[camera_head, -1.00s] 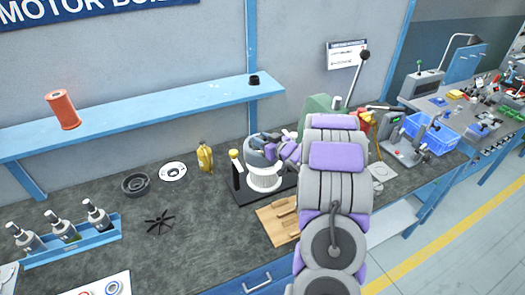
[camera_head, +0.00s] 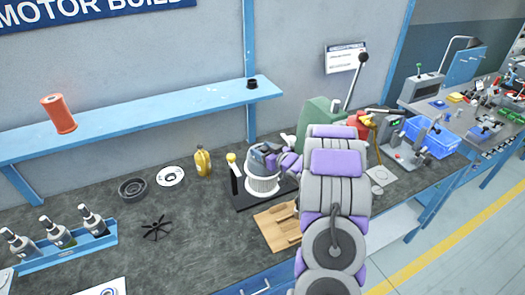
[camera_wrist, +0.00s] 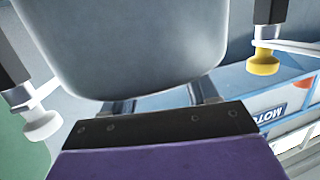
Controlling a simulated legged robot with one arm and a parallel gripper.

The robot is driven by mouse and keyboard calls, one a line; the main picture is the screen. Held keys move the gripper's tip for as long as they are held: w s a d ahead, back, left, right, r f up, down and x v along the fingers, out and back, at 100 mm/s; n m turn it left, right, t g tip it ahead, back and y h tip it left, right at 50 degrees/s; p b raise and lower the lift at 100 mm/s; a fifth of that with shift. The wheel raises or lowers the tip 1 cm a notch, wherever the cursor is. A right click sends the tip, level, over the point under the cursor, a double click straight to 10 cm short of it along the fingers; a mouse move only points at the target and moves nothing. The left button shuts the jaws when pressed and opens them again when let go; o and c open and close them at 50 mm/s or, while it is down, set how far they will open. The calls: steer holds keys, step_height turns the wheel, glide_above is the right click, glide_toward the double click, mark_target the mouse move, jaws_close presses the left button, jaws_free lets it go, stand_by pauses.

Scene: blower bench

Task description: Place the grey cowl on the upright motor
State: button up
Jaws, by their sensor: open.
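The grey cowl (camera_head: 256,158) sits at the top of the white ribbed upright motor (camera_head: 263,184) on a black base, in the head view. Whether it is fully seated cannot be told. My purple gripper (camera_head: 277,157) is at the cowl's right side, open, its jaws close to the cowl. In the wrist view the cowl (camera_wrist: 135,45) fills the upper middle, right in front of the gripper (camera_wrist: 160,100); the fingertips are hidden.
A wooden block (camera_head: 280,226) lies in front of the motor base. A black fan (camera_head: 157,228), a dark ring (camera_head: 132,188), a white disc (camera_head: 170,176) and a yellow bottle (camera_head: 203,162) stand to the left. A green machine (camera_head: 316,117) is behind my arm.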

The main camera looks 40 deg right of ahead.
steer(key=shift+d+f, duration=0.1)
steer(key=shift+d, duration=0.3)
steer(key=shift+a, duration=0.6)
steer(key=s+r+p, duration=0.2)
steer(key=s+r, duration=0.1)
steer(key=s, duration=0.9)
steer(key=s+a+r+m+g+h, duration=0.1)
steer(key=s+a+r+g+h, duration=0.1)
steer(key=a+r+g+h, duration=0.45)
steer(key=s+a+r+g+y, duration=0.1)
steer(key=s+a+g+y, duration=0.1)
steer(key=s+a, duration=0.7)
steer(key=s+a+r+g+y, duration=0.1)
steer(key=s+a+g, duration=0.4)
steer(key=s+a, duration=0.5)
steer(key=s+a+r+n+g+y, duration=0.1)
steer(key=s+a+r+g+y, duration=0.1)
steer(key=s+a, duration=0.7)
steer(key=shift+s+a+g+y, duration=0.25)
steer(key=shift+a+g+y, duration=0.5)
steer(key=shift+g, duration=0.3)
